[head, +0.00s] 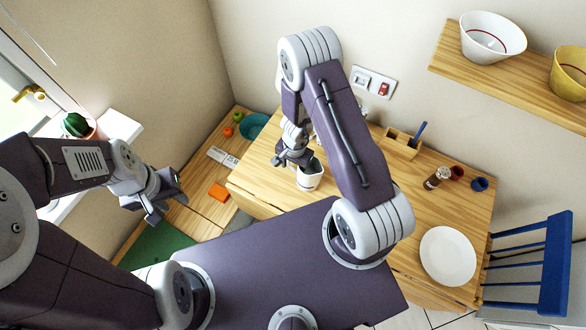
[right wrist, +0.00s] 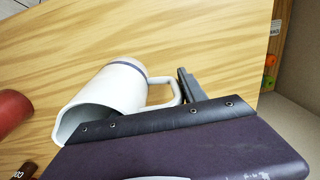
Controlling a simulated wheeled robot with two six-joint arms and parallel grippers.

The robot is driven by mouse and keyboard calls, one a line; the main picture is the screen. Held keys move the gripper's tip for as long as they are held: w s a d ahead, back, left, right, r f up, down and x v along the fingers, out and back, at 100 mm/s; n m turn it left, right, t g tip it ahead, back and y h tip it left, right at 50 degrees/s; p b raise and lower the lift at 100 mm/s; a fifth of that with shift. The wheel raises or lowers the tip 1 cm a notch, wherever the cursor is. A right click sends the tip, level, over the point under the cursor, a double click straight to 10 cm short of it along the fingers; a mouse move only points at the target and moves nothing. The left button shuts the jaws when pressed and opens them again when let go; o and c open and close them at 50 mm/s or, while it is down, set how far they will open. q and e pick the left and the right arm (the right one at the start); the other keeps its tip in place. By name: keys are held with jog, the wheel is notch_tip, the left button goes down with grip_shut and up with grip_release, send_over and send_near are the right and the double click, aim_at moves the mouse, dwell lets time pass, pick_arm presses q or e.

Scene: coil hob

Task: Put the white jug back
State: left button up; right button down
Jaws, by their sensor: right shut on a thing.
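The white jug (head: 311,180) is at the left part of the wooden table, below my right gripper (head: 292,160). In the right wrist view the jug (right wrist: 105,97) shows its pale body, a grey band near one end and a loop handle (right wrist: 165,93). My right gripper (right wrist: 187,90) is shut on the handle; one finger is partly hidden by the handle and the gripper body. I cannot tell whether the jug touches the table. My left gripper (head: 168,208) is open and empty, left of the table, above a lower wooden surface.
On the table (head: 390,215) are a wooden box (head: 402,145), a brown jar (head: 436,179), a red cup (head: 456,172), a blue cup (head: 479,184) and a white plate (head: 447,256). A shelf (head: 450,58) holds bowls. A blue chair (head: 553,265) stands right.

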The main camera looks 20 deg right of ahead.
jog(key=c, duration=0.6)
grip_release()
jog(key=shift+c, duration=0.2)
jog(key=shift+r, duration=0.1)
